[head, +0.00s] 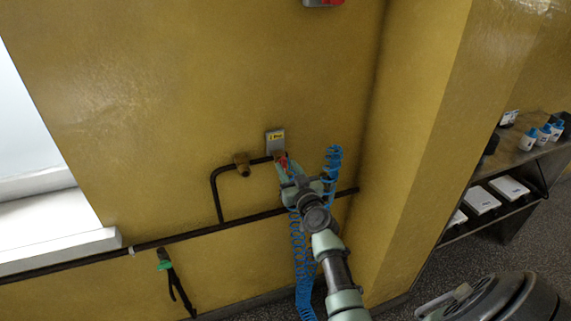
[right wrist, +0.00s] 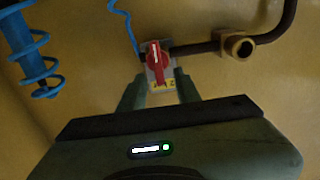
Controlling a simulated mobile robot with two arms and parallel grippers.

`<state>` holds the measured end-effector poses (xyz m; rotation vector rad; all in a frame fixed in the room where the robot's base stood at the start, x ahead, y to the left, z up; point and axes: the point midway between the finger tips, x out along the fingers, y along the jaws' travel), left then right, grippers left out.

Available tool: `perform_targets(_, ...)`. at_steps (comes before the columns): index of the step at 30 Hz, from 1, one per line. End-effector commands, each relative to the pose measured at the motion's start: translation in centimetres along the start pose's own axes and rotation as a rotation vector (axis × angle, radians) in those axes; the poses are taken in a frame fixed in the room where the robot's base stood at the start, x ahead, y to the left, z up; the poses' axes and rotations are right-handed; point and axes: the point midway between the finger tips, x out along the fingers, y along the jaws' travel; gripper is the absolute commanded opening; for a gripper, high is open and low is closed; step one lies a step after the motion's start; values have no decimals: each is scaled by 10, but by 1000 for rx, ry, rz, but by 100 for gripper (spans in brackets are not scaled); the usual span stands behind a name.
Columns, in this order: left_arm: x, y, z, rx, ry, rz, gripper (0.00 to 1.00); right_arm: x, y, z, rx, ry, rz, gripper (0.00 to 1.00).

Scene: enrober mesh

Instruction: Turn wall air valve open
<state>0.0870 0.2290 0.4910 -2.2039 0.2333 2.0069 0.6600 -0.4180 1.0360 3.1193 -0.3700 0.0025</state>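The wall air valve has a red handle (right wrist: 156,58) on a grey plate with a yellow label; the plate (head: 275,140) shows on the yellow wall in the head view. In the right wrist view the handle stands roughly crosswise to the dark pipe (right wrist: 196,48). My right gripper (right wrist: 158,92) is open, its two fingers apart on either side of the labelled plate, with the handle just beyond the fingertips. In the head view my right gripper (head: 283,170) partly covers the handle. Contact cannot be told. My left gripper is not in view.
A brass fitting (head: 242,164) sits left of the valve. A blue coiled hose (head: 304,260) hangs beside my right arm. A green-and-black tool (head: 165,265) hangs at the lower pipe (head: 190,236). A shelf (head: 520,155) with bottles stands right, past the wall corner.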

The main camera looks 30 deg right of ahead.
Motion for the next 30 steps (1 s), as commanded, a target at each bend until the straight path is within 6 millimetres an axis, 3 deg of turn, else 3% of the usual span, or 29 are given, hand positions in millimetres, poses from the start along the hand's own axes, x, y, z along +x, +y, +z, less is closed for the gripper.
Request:
perform_targets(6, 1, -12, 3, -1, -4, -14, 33, 20, 0, 0, -2, 0, 0, 33)
perform_targets(14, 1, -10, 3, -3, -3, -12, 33, 22, 0, 1, -1, -1, 0, 33)
perform_targets(18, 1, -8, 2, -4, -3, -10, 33, 21, 0, 1, -1, -1, 0, 0)
perform_targets(30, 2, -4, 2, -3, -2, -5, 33, 21, 0, 2, 52, -2, -1, 0)
